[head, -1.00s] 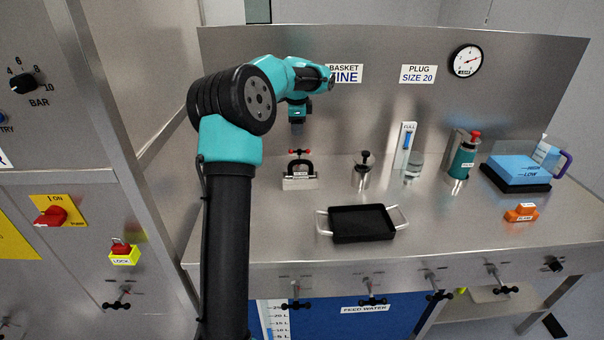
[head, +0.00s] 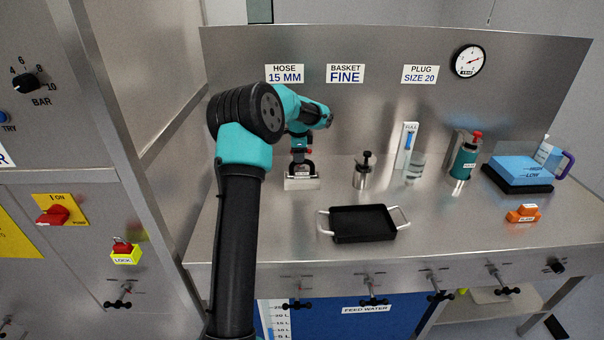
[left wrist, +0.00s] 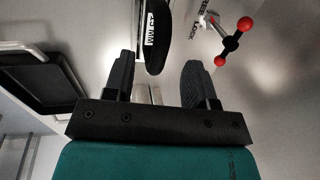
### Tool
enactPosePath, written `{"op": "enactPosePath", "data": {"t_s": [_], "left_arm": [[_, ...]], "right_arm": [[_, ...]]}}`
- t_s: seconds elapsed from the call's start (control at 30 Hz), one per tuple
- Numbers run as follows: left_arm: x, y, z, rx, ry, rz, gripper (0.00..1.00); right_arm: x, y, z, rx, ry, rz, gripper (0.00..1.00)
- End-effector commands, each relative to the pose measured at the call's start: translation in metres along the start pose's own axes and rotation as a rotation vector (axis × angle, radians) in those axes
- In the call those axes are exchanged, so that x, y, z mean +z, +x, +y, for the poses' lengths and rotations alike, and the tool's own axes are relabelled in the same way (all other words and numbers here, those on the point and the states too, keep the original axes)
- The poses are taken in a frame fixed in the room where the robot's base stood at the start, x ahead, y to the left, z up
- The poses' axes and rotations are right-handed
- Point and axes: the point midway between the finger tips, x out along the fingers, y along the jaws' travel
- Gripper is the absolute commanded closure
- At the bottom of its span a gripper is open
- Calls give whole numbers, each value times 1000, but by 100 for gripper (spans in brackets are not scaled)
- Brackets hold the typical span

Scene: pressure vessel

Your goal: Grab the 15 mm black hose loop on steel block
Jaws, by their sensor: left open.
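The black hose loop (head: 311,167) stands as an arch on its steel block (head: 301,184) at the back left of the bench. In the left wrist view the loop (left wrist: 154,62) carries a white 15 MM label and lies ahead of the fingers, roughly between their lines. My left gripper (head: 300,154) hangs just above the loop in the head view, and its tips are hard to tell from the loop there. In the left wrist view the gripper (left wrist: 158,72) is open with nothing between its fingers. My right gripper is not in view.
A valve handle with red ball ends (left wrist: 232,43) is close to the loop. A black tray with pale handles (head: 363,224) lies in front to the right. A small steel pot with a black knob (head: 363,175) stands right of the loop. Bench between them is clear.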

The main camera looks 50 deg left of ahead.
Motion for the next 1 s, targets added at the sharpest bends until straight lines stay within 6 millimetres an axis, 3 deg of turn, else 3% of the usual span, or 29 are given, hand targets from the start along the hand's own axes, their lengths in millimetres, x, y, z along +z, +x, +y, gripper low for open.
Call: {"op": "enactPosePath", "data": {"t_s": [0.33, 0.7, 1.0], "left_arm": [[0, 6, 0, 1, 0, 0, 49], [0, 49, 0, 0, 0, 1, 49], [0, 51, 0, -1, 0, 2, 49]], "right_arm": [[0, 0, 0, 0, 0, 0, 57], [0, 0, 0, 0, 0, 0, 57], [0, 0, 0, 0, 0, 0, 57]]}}
